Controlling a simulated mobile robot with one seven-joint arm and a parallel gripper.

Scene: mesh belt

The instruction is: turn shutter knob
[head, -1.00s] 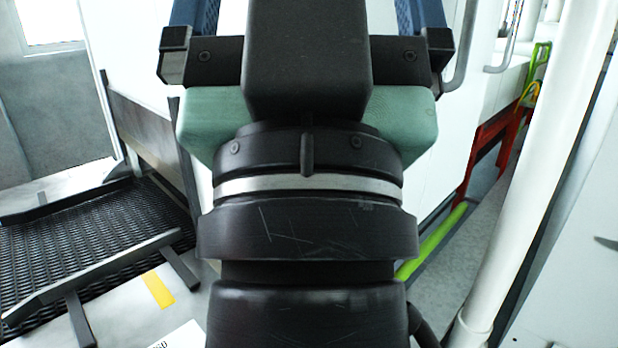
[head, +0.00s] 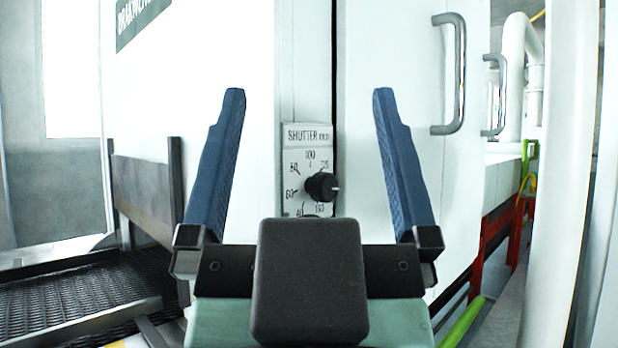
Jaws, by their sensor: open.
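The shutter knob (head: 321,186) is a small black round knob with a white pointer mark that points to the right. It sits on a pale dial plate (head: 296,168) marked "SHUTTER" with numbers around it, on the white cabinet front. My gripper (head: 309,95) is open, its two blue fingers spread wide to the left and right of the dial in the picture. Nothing is between the fingers and they appear apart from the knob. The lower part of the plate is hidden behind my gripper's body.
Metal door handles (head: 460,75) stick out on the right of the cabinet. A white vertical pipe (head: 565,190) stands at far right. A dark mesh belt (head: 60,305) with metal rails lies at lower left. A red frame (head: 500,225) stands behind on the right.

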